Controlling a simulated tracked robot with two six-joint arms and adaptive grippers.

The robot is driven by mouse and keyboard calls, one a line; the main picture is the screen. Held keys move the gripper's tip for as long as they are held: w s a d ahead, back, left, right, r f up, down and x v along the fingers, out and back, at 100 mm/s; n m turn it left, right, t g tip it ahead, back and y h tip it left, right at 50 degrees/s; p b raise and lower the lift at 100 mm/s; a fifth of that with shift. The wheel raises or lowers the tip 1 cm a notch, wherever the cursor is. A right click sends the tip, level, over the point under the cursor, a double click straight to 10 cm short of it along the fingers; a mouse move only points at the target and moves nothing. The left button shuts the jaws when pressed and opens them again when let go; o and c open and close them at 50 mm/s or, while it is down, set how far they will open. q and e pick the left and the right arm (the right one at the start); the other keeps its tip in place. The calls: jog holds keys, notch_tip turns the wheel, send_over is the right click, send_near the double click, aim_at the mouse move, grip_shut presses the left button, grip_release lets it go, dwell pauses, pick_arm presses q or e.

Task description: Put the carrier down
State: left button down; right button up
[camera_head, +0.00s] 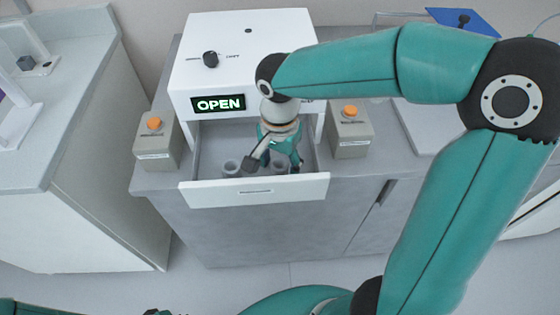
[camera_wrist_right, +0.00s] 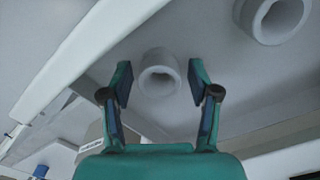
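My right gripper (camera_head: 272,164) reaches down into the open drawer (camera_head: 256,193) of the white machine. In the right wrist view its two fingers (camera_wrist_right: 160,78) stand apart with a clear gap. A pale round ring (camera_wrist_right: 159,72) shows between them, touching neither finger. A second ring (camera_wrist_right: 272,16) lies at the upper right. In the head view grey round cups (camera_head: 230,167) stand on the drawer floor, partly behind the gripper. I see no carrier that I can clearly tell apart, and nothing is held in the right gripper. The left gripper does not show clearly.
The white machine (camera_head: 240,50) has a lit OPEN sign (camera_head: 218,103) and a black knob (camera_head: 210,59). Grey boxes with orange buttons stand left (camera_head: 157,143) and right (camera_head: 350,132) of the drawer. Another counter (camera_head: 70,90) is at the left.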

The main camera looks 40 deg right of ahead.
jog(key=shift+r, duration=0.15)
jog(key=shift+r, duration=0.2)
notch_tip(320, 180, up, 12)
jog(key=p, duration=0.1)
jog(key=shift+f, duration=0.2)
dwell(0.5)
